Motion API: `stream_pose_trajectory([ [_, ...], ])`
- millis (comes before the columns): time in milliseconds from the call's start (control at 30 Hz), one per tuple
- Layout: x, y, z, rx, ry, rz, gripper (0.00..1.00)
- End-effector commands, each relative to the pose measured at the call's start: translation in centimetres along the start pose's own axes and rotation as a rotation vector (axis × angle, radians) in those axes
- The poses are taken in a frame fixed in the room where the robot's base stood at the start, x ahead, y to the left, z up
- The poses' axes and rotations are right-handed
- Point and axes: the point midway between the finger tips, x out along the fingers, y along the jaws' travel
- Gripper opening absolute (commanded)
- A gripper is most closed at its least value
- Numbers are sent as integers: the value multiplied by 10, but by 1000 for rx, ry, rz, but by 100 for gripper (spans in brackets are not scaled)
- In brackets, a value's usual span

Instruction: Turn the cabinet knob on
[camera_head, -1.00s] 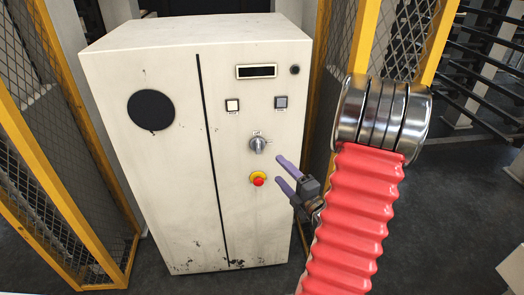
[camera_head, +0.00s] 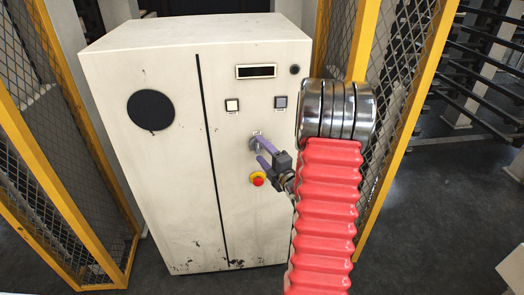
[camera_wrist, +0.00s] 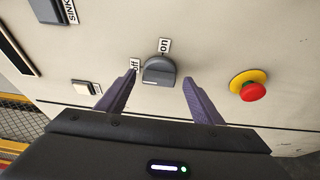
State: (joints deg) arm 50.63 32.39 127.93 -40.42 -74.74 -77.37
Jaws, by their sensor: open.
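The grey cabinet knob (camera_wrist: 159,71) sits on the front of the white cabinet (camera_head: 160,190), between small "off" and "on" labels in the wrist view. Which label the knob points to is hard to tell. My gripper (camera_wrist: 158,80) is open, with one purple finger on each side of the knob and visible gaps between. In the head view my gripper (camera_head: 260,149) is at the knob and its fingers partly cover it. Whether the fingertips touch the panel cannot be told.
A red emergency button (camera_head: 258,180) on a yellow base sits just below the knob. Two square buttons, white (camera_head: 232,105) and grey (camera_head: 281,102), and a dark display (camera_head: 256,72) are above. Yellow-framed mesh fences (camera_head: 345,40) stand at both sides.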

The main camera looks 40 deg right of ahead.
Motion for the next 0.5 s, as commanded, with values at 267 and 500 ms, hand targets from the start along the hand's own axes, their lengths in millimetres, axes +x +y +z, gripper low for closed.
stream_pose_trajectory([
  [267,10,0,-1,0,1,1,61],
  [500,10,0,-1,0,1,1,54],
])
